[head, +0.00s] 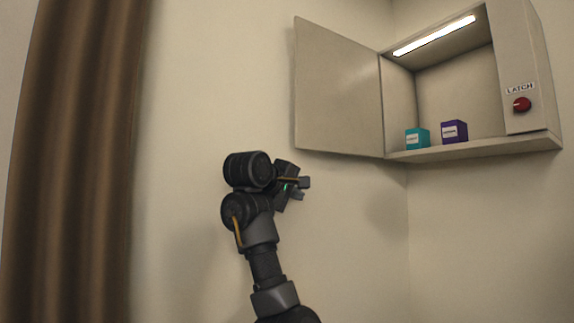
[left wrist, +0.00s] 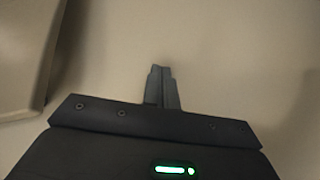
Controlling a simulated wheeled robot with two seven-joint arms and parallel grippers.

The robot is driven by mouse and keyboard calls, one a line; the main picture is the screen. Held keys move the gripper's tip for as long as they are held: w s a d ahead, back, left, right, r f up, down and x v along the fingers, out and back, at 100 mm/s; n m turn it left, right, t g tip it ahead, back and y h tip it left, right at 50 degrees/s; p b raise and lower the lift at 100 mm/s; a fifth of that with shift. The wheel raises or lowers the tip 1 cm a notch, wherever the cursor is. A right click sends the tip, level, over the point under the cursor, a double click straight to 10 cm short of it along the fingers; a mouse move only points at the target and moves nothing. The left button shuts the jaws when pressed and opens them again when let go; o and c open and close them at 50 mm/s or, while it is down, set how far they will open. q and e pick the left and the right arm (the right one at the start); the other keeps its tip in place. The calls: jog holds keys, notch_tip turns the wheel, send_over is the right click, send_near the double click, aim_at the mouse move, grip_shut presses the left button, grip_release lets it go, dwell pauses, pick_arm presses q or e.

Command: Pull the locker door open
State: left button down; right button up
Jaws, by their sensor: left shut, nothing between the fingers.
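The locker (head: 399,100) is a beige wall cabinet at the upper right of the head view. Its door (head: 338,90) stands wide open, swung out to the left. A red latch knob (head: 522,104) sits on the panel at the locker's right, under a label reading LATCH. My left gripper (head: 304,189) is below the door's lower edge, apart from it, with its fingers shut and empty. In the left wrist view the shut fingers (left wrist: 162,88) point at bare wall. A beige panel, seemingly the door (left wrist: 25,55), shows at upper left there. My right gripper is not in view.
A teal box (head: 417,138) and a purple box (head: 454,132) stand on the locker's floor, under a lit strip light (head: 434,36). A brown curtain (head: 80,160) hangs at the left. The wall around my left arm looks clear.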

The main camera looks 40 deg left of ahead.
pick_arm(q)
jog(key=s+r+n+t+h, duration=0.1)
jog(key=s+r+t, duration=0.1)
jog(key=s+r, duration=0.6)
jog(key=s+r+n+t, duration=0.1)
jog(key=s+r, duration=0.4)
jog(key=r, duration=0.5)
jog(key=w+p, duration=0.2)
jog(key=w, duration=0.1)
jog(key=w+p, duration=0.2)
jog(key=w, duration=0.1)
jog(key=w+a+p, duration=0.1)
jog(key=w, duration=0.2)
jog(key=shift+r+p, duration=0.35)
jog(key=shift+p, duration=0.05)
jog(key=shift+w+f, duration=0.1)
jog(key=shift+w, duration=0.4)
jog(key=shift+w+f, duration=0.1)
jog(key=shift+d, duration=0.1)
